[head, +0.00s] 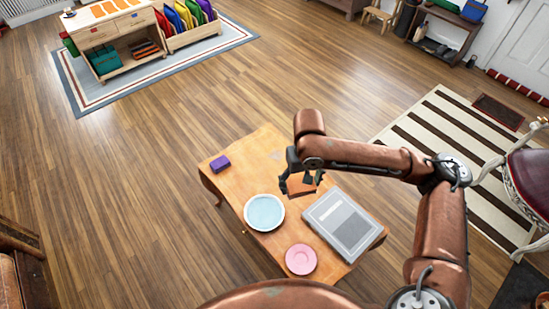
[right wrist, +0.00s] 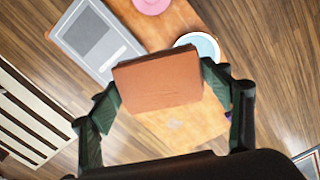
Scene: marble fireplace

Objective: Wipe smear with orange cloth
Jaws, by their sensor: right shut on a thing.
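My right gripper (head: 300,188) is shut on the folded orange cloth (head: 299,184) above the wooden table. In the right wrist view the cloth (right wrist: 158,78) is a thick orange-brown block between the two dark fingers (right wrist: 160,88). A faint pale smear (right wrist: 174,124) shows on the tabletop just below the cloth in that view. In the head view a faint pale patch (head: 277,155) lies near the table's far end, beyond the gripper. The cloth appears raised off the table. My left gripper is not in view.
The wooden table (head: 245,178) also holds a purple block (head: 220,163), a pale blue plate (head: 264,212), a pink saucer (head: 301,259) and a grey book (head: 344,224). The table's far end is mostly clear. A striped rug (head: 440,130) lies to the right.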

